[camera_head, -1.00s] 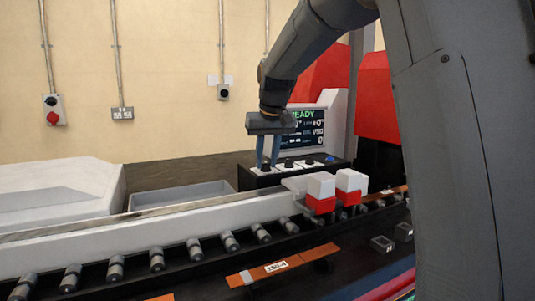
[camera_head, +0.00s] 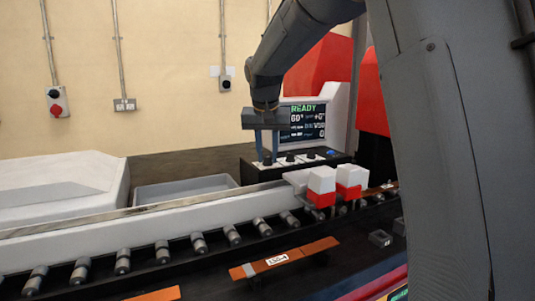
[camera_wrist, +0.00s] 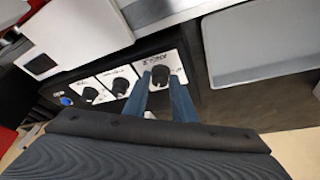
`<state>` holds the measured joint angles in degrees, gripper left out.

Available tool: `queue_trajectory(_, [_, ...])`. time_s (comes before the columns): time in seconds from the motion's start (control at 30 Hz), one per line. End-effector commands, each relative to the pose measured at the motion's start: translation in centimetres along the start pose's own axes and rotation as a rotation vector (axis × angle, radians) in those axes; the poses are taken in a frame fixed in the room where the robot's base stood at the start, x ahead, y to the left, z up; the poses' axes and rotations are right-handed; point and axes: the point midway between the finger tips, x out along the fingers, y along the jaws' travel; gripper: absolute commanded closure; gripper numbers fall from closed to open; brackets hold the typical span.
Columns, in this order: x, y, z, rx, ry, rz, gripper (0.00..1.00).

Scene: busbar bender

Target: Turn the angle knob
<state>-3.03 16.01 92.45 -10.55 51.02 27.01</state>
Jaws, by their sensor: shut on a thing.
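In the head view my gripper (camera_head: 267,161) points down onto the left end of the control box (camera_head: 250,176), and the fingers partly hide the knob. The screen (camera_head: 305,122) behind reads READY, with a value that looks like 60° below.
Two more black knobs (camera_wrist: 119,85) (camera_wrist: 90,93) and a blue button (camera_wrist: 66,100) share the panel. A grey tray (camera_head: 185,190) lies to the left. Red-and-white blocks (camera_head: 321,187) and a roller conveyor (camera_head: 160,252) stand in front.

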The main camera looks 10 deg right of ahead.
Motion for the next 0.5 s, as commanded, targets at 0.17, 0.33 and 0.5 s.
queue_trajectory(0.17, [-0.06, -0.02, -0.09, -0.001, 0.003, -0.001, 0.63])
queue_trajectory(0.33, [-0.04, -0.01, -0.05, -0.001, 0.002, -0.001, 0.58])
queue_trajectory(0.5, [-0.18, -0.02, -0.05, -0.001, 0.002, -0.001, 0.58])
